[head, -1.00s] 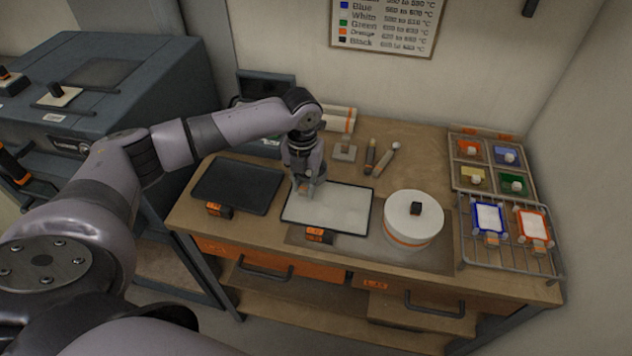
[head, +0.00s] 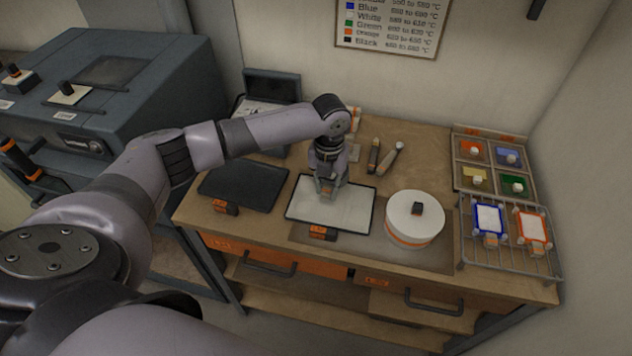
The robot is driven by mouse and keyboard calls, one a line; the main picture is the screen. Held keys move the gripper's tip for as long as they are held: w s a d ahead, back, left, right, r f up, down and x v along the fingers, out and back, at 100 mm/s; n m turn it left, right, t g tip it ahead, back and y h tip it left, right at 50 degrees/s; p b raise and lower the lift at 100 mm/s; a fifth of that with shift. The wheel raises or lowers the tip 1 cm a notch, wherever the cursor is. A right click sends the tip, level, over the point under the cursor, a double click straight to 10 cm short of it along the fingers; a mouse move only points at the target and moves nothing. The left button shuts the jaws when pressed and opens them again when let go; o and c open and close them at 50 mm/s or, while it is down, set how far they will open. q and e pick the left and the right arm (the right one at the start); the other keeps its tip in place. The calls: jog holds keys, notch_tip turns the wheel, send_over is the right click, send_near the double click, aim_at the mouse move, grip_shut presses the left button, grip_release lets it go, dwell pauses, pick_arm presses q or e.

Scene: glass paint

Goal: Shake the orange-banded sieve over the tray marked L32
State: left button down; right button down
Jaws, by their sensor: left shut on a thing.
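My left gripper (head: 326,186) reaches down over the white-surfaced tray (head: 302,208). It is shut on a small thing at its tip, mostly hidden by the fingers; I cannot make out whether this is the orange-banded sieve. The tray has a dark rim and an orange tag (head: 322,232) at its front, too blurred to read for certain. A dark, empty tray (head: 243,184) with its own orange tag (head: 225,207) lies to its left. My right gripper is not in view.
A white drum with an orange band and black knob (head: 414,224) stands close right of the white tray. A wire rack (head: 510,262) holds blue- and orange-framed pieces. A compartment box (head: 492,178) and two handled tools (head: 388,158) lie behind. A grey cabinet stands left.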

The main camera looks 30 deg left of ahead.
pick_arm(q)
jog(key=w+d, duration=0.2)
jog(key=d, duration=0.7)
jog(key=shift+w+d, duration=0.15)
jog(key=shift+w, duration=0.2)
notch_tip(320, 180, up, 5)
jog(key=p, duration=0.4)
dwell(0.4)
dwell(0.5)
